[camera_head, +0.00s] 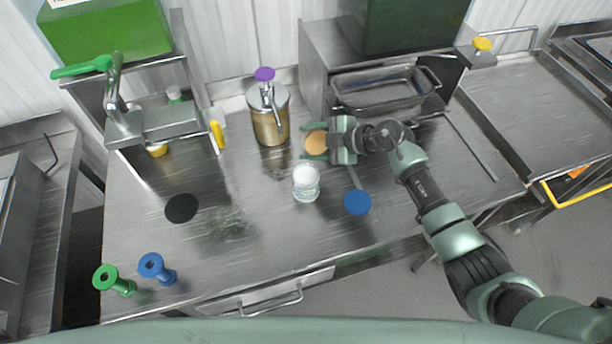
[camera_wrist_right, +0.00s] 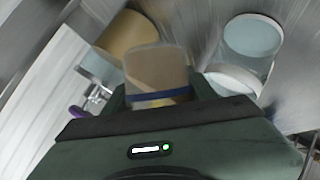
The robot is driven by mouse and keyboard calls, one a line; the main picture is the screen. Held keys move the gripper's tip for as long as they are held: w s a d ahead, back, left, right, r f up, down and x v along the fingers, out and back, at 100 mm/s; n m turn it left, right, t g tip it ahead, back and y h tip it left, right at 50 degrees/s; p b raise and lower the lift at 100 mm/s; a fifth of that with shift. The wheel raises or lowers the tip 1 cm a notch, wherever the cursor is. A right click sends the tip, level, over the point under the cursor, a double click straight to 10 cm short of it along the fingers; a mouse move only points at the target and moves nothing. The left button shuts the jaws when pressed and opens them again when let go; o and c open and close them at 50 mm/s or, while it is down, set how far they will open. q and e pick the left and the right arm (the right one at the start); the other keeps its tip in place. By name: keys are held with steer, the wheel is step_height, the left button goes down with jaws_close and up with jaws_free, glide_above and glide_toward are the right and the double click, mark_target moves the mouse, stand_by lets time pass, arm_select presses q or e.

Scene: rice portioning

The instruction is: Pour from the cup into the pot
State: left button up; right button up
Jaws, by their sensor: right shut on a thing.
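My right gripper (camera_head: 326,143) is shut on a tan cup (camera_head: 315,142), which it holds above the table beside the steel canister. In the right wrist view the cup (camera_wrist_right: 157,72) sits between the fingers and shows a blue band low down. The pot-like steel canister (camera_head: 270,122) has a lid, a pump spout and a purple knob, and stands just left of the cup. A clear glass container (camera_head: 306,190) with a white top stands nearer the front; it also shows in the wrist view (camera_wrist_right: 250,45). I cannot tell which of these is the pot. My left gripper is not in view.
A steel tray (camera_head: 382,92) lies behind my right arm. A blue disc (camera_head: 357,202) and a black disc (camera_head: 181,208) lie on the table. Green and blue spools (camera_head: 157,269) stand at the front left. A sink tap (camera_head: 115,90) is at the back left. The front middle is clear.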

steer(key=shift+r+t, duration=0.15)
steer(key=shift+t, duration=0.15)
steer(key=shift+s+b, duration=0.1)
steer(key=shift+b, duration=0.2)
steer(key=shift+n+b, duration=0.3)
steer(key=shift+f+n+t+h+b, duration=0.4)
steer(key=shift+b, duration=0.6)
steer(key=shift+r+n+t+b, duration=0.4)
steer(key=shift+n+t+b, duration=0.1)
steer(key=shift+b, duration=0.4)
stand_by(0.4)
steer(key=shift+f+n+t+h+b, duration=0.3)
steer(key=shift+f+n+t+b, duration=0.15)
steer(key=shift+b, duration=1.25)
steer(key=shift+r, duration=0.2)
steer(key=shift+a+p, duration=0.1)
steer(key=shift+p, duration=0.2)
steer(key=shift+s+a+r+n+t+p, duration=0.15)
steer(key=shift+s+r+n+t+p, duration=0.2)
steer(key=shift+n+t+p, duration=0.2)
